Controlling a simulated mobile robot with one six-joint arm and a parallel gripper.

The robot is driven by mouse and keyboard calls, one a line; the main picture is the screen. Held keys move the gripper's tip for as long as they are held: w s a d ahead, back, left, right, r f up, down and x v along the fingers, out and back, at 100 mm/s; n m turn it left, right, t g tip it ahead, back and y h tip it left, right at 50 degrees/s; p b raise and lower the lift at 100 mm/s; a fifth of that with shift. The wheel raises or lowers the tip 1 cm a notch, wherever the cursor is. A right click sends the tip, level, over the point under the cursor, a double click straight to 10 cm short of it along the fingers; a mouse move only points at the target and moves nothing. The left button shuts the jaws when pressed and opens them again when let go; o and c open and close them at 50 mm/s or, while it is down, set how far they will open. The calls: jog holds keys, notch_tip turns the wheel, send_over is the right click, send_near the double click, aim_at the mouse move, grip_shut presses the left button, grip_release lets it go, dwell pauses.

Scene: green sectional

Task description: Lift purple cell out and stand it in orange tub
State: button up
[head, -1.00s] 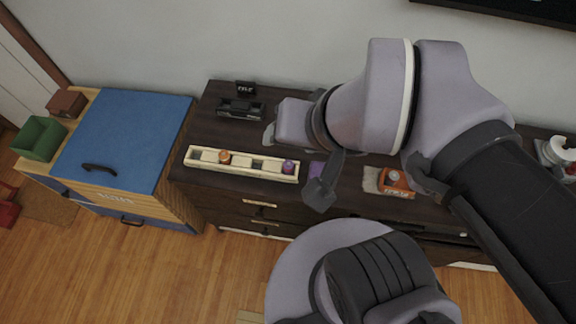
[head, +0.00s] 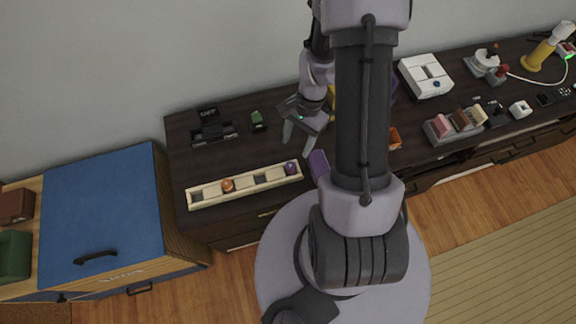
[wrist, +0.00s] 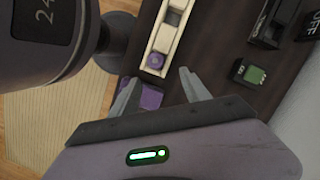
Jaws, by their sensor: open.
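The purple cell (head: 291,168) stands in the right end slot of a long cream rack (head: 245,184) on the dark cabinet; it also shows in the wrist view (wrist: 156,61). My gripper (head: 298,147) is open and empty, just behind that end of the rack in the head view. In the wrist view the cell lies beyond the gap between my spread fingertips (wrist: 156,79), apart from them. An orange thing (head: 394,138), perhaps the orange tub, shows at the right edge of my arm; my arm hides part of it.
An orange cell (head: 227,185) sits in another rack slot. A purple block-like thing (head: 318,163) stands close to the rack's right end, near my fingers. A small green item (head: 257,121) and a black device (head: 213,132) lie behind. A tray of colored blocks (head: 453,125) stands right.

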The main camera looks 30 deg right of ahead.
aim_at(291, 165)
jog(key=x, duration=0.3)
jog(key=shift+b, duration=0.35)
jog(key=f+b, duration=0.1)
jog(key=s+a+f, duration=0.1)
jog(key=f+b, duration=0.1)
jog(key=f, duration=0.1)
jog(key=shift+s+a+f+b, duration=0.1)
jog(key=shift+s+a+b, duration=0.1)
jog(key=shift+a+b, duration=0.2)
jog(key=shift+a+f, duration=0.15)
jog(key=shift+f, duration=0.2)
jog(key=shift+r, duration=0.1)
grip_shut()
